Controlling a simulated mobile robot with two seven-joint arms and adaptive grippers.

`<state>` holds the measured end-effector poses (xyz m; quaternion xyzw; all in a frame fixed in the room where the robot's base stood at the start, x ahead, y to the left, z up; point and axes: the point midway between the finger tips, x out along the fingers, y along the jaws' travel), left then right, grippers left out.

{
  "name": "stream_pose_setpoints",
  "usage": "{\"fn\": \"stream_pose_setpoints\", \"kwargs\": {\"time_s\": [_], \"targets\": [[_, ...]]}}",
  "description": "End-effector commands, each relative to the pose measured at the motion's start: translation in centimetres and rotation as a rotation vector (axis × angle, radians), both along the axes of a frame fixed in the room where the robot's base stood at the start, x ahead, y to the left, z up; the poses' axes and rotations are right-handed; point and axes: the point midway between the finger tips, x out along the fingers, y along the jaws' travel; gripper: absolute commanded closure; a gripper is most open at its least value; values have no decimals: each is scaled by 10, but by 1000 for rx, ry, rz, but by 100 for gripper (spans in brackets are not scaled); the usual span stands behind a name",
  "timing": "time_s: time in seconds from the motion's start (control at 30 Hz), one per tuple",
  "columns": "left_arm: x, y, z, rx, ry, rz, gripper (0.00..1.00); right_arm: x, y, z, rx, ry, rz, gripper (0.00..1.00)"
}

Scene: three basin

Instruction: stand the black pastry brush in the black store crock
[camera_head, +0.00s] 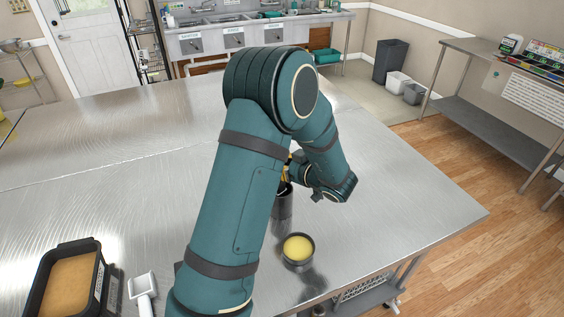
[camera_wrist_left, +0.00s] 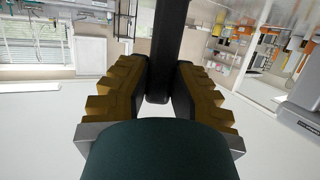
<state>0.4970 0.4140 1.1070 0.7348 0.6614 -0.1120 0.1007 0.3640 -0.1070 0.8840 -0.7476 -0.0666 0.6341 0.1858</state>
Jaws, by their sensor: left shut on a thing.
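The black store crock (camera_head: 282,208) stands on the steel table, partly hidden behind my left arm in the head view. My left gripper (camera_head: 288,173) is at the crock's mouth, mostly hidden by the arm; only bits of its yellow fingers show. In the left wrist view the left gripper (camera_wrist_left: 160,95) is shut on a long black bar, the black pastry brush (camera_wrist_left: 172,35), which runs between the yellow fingers. How far the brush reaches into the crock is hidden. My right gripper is not in view.
A small dark bowl with yellow contents (camera_head: 298,248) stands just in front of the crock. A black pan with brown contents (camera_head: 97,283) and a white-handled tool (camera_head: 143,287) lie at the front left. The table's far left is clear; its right edge is near.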

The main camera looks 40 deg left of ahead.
Motion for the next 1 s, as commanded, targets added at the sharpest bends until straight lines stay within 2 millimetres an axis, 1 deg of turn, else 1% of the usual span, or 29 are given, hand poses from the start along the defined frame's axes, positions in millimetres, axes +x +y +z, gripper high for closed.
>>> {"fn": "stream_pose_setpoints", "kwargs": {"time_s": [0.4, 0.6, 0.63, 0.67, 0.7, 1.0], "targets": [[0, 0, -20, 0, 1, 0, 100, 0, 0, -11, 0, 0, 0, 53], [0, 0, -26, 0, 0, 0, 100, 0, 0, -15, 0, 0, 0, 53], [0, 0, -26, 0, 0, 0, 70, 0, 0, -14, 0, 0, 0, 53], [0, 0, -25, 0, 0, 0, 59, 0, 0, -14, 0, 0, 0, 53], [0, 0, -25, 0, 0, 0, 52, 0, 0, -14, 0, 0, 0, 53], [0, 0, -25, 0, 0, 0, 52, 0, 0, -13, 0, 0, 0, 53]]}}
